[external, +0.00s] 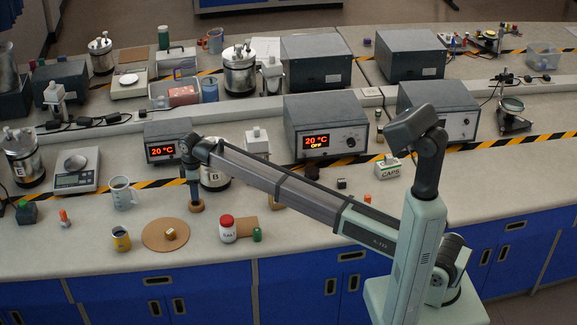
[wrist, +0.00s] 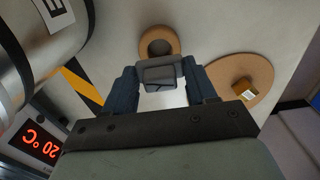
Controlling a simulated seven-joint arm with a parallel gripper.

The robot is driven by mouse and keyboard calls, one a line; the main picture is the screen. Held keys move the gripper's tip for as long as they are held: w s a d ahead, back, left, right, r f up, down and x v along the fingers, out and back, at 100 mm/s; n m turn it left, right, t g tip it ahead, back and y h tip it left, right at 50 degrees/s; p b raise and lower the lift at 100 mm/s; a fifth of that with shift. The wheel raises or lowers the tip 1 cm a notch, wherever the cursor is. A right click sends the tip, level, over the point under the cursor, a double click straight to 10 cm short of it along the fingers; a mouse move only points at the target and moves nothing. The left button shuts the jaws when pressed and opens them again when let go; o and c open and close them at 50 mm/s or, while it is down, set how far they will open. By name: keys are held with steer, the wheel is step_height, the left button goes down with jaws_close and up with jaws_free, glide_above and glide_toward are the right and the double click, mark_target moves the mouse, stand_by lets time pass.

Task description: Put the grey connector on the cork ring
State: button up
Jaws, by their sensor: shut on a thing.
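My gripper (wrist: 162,82) is shut on the grey connector (wrist: 160,74), a small dark grey block between the two fingers in the wrist view. The cork ring (wrist: 150,48), a tan ring with a hole, lies on the bench just beyond the connector, which overlaps its near edge in that view. In the external view, my gripper (external: 193,188) points down right above the cork ring (external: 196,208). The connector is too small to make out clearly there, and I cannot tell whether it touches the ring.
A round cork mat (external: 152,240) with a brass cube (external: 170,234) lies front left of the ring. A red-lidded jar (external: 228,232) and a beaker (external: 122,193) stand to either side. Heater boxes (external: 326,127) stand further back.

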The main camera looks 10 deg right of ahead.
steer(key=shift+f, duration=1.7)
steer(key=shift+f, duration=0.1)
steer(key=o, duration=1)
steer(key=shift+o, duration=0.2)
step_height(320, 180, up, 12)
steer(key=shift+d+r, duration=0.1)
steer(key=shift+d, duration=0.05)
